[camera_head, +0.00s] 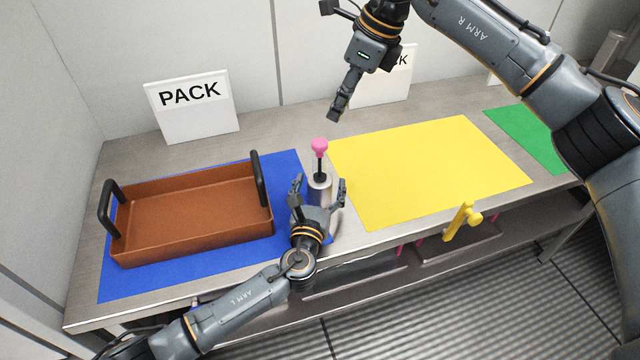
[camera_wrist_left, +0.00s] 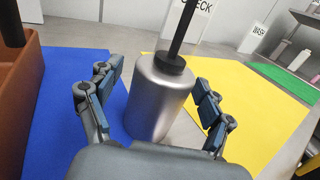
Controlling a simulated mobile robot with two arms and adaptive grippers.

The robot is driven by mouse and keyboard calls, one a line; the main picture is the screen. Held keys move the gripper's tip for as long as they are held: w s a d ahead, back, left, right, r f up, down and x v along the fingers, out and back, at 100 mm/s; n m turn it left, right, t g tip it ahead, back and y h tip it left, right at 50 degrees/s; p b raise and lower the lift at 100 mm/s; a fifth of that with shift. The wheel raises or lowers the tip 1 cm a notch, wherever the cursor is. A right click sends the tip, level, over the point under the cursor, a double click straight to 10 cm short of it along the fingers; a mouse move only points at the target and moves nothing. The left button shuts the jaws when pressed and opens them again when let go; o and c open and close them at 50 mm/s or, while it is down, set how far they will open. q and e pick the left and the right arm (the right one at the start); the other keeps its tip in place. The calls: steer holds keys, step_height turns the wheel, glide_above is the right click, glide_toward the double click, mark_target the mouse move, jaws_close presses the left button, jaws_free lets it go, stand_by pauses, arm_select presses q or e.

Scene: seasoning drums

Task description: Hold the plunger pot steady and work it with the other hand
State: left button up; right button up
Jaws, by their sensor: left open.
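The plunger pot (camera_head: 319,186) is a silver metal cylinder with a black rod and a pink knob (camera_head: 320,146). It stands upright between the blue and yellow mats, and its rod is raised. My left gripper (camera_head: 319,184) is open, with its fingers on either side of the pot. In the left wrist view the pot (camera_wrist_left: 158,98) stands between the fingers, with a clear gap on the left and a smaller one on the right. My right gripper (camera_head: 335,112) hangs above and behind the knob, apart from it. Its fingers overlap from this angle, so its opening is unclear.
A brown tray (camera_head: 190,240) with black handles stands on the blue mat (camera_head: 285,165) at left. The yellow mat (camera_head: 430,170) is bare. A PACK sign (camera_head: 192,115) stands behind. A yellow handle-like thing (camera_head: 461,222) is at the front edge.

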arm_select(q)
steer(key=shift+c, duration=0.2)
steer(key=c, duration=1.5)
arm_select(e)
steer(key=shift+f, duration=0.2)
steer(key=c, duration=0.7)
steer(key=f+y, duration=0.2)
steer(key=d+f+n+g+y, duration=0.1)
steer(key=shift+s+f, duration=0.35)
steer(key=shift+s, duration=0.05)
jaws_close()
steer(key=d+f+t+y, duration=0.2)
steer(key=d+f+y, duration=0.3)
steer(key=d, duration=0.5)
steer(key=shift+s+d+f+n+y, duration=0.35)
steer(key=shift+s+f+n+y, duration=0.05)
steer(key=shift+f, duration=0.5)
